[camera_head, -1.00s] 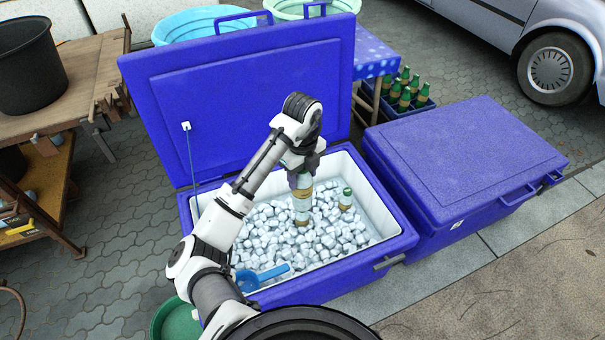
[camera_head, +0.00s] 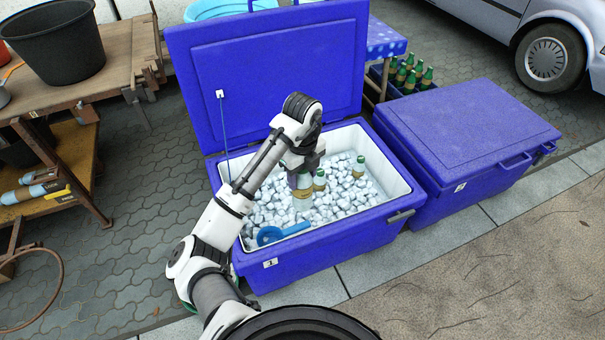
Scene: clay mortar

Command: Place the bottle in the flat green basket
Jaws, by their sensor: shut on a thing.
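My gripper (camera_head: 302,166) is shut on a bottle (camera_head: 302,187) with a tan label, held upright over the open blue cooler (camera_head: 325,248). My gripper hides the bottle's upper part. Its bottom is close to the ice, and I cannot tell whether it touches. Two other green-capped bottles stand in the ice: one (camera_head: 319,180) just right of the held bottle, the other (camera_head: 358,168) farther right. The flat green basket is not clearly visible; my arm covers most of the ground at the lower left of the cooler.
A blue scoop (camera_head: 282,232) lies on the ice. The raised lid (camera_head: 270,75) stands behind the cooler. A closed blue cooler (camera_head: 465,125) is at the right. A wooden table (camera_head: 110,75) and lower shelf (camera_head: 75,160) are at the left. Paving (camera_head: 125,235) between is clear.

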